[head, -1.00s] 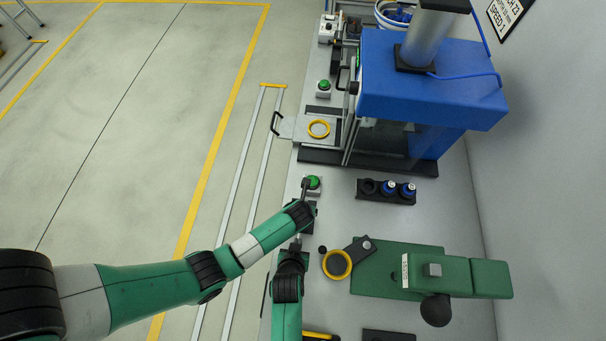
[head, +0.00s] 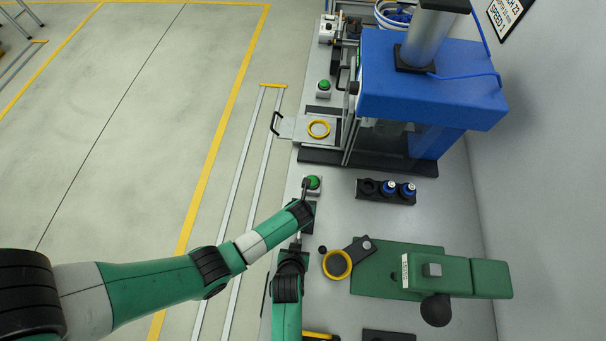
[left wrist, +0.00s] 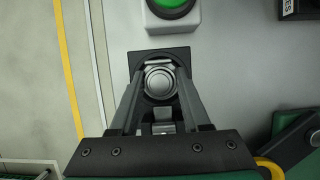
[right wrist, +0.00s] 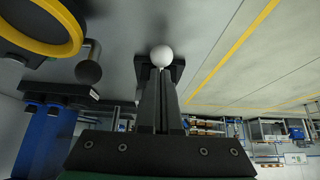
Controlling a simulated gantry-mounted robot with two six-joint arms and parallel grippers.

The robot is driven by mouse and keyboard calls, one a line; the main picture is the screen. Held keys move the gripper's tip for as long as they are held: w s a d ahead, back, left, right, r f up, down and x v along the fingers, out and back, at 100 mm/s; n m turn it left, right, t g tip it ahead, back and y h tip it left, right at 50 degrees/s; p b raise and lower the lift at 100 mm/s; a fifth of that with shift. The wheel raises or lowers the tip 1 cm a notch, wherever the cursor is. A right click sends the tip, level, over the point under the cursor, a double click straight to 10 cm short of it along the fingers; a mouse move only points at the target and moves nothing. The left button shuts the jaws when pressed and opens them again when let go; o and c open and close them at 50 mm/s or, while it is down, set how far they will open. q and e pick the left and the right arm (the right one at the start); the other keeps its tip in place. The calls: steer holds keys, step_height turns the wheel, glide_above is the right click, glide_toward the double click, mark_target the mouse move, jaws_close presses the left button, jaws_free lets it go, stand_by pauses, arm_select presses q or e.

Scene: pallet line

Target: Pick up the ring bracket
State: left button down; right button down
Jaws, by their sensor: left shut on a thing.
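The ring bracket (left wrist: 160,82) is a grey metal part with a round ring end, seen over a dark square plate (left wrist: 178,54) in the left wrist view. My left gripper (left wrist: 159,75) is shut on it, one finger on each side of the round part. In the head view my left wrist covers the bracket and most of the plate. My right gripper (right wrist: 160,72) is shut, its fingers side by side. A white ball (right wrist: 162,55) on a dark piece shows at its fingertips; I cannot tell whether they touch. In the head view it points at the plate's near edge.
A green button (head: 313,183) sits just beyond the plate. A green press (head: 460,277) with a yellow ring (head: 337,264) stands right of my right arm. A black holder (head: 375,198) with blue-topped parts lies behind. The blue press (head: 430,90) stands farther back, with a yellow ring (head: 318,129) on its slide.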

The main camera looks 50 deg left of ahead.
arm_select(q)
steer(key=shift+r, duration=0.1)
arm_select(e)
steer(key=shift+s+f, duration=0.1)
arm_select(q)
step_height(320, 180, up, 15)
stand_by(1.1)
stand_by(0.5)
